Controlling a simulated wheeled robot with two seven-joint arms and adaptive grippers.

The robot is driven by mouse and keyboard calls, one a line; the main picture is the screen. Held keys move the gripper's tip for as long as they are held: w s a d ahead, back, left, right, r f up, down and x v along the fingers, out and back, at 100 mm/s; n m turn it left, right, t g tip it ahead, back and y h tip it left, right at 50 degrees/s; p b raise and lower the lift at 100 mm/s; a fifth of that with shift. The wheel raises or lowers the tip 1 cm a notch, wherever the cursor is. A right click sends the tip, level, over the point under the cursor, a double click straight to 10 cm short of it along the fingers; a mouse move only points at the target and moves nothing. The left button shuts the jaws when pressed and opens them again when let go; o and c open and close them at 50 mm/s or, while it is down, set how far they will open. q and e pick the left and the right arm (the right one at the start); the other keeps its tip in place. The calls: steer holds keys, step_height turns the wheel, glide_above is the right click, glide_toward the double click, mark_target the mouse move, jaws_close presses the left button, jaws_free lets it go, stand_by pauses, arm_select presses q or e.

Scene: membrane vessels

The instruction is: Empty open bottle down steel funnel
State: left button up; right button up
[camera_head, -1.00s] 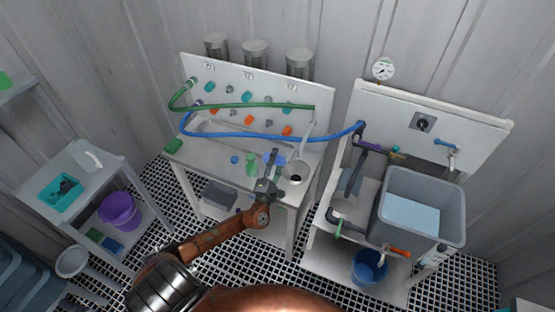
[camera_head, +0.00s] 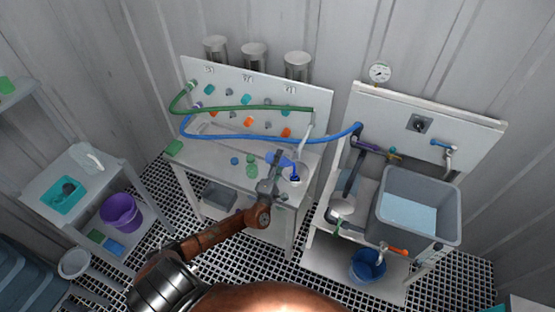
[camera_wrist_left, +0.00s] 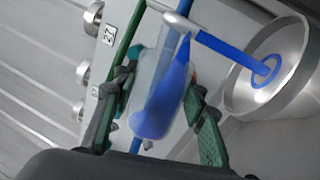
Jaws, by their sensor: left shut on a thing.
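My left gripper (camera_head: 275,172) is shut on a clear open bottle (camera_wrist_left: 158,95) with blue liquid in it, above the right end of the bench. The bottle is tilted with its mouth toward the steel funnel (camera_wrist_left: 297,88). A blue stream (camera_wrist_left: 225,52) runs from the mouth into the funnel and makes a blue ring at its centre. In the head view, the bottle (camera_head: 281,158) is partly hidden by my gripper, and the blue stream (camera_head: 295,172) drops into the funnel. My right gripper is not in view.
A green bottle (camera_head: 251,166) and a small blue cap (camera_head: 235,161) stand on the bench (camera_head: 205,160) left of my gripper. Green and blue hoses cross the panel behind. A sink unit with a grey tub (camera_head: 383,200) is to the right.

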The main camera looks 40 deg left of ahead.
arm_select(q)
steer(key=shift+w+d+r+m, duration=0.1)
steer(key=shift+d+r+m, duration=0.05)
steer(key=shift+d+m, duration=0.15)
steer(key=shift+p, duration=0.3)
steer(key=shift+r+m+p, duration=0.4)
steer(key=shift+m+p, duration=0.05)
steer(key=shift+m, duration=0.15)
steer(key=shift+r+m+h+p, duration=0.15)
steer(key=shift+m+h+p, duration=0.2)
steer(key=shift+m, duration=0.25)
steer(key=shift+d+r, duration=0.1)
steer(key=shift+r+m+h+p, duration=0.3)
steer(key=shift+m+h+p, duration=0.05)
steer(key=shift+m+p, duration=0.45)
steer(key=shift+d+r+m+t, duration=0.15)
steer(key=shift+m+t, duration=0.15)
steer(key=shift+m, duration=0.2)
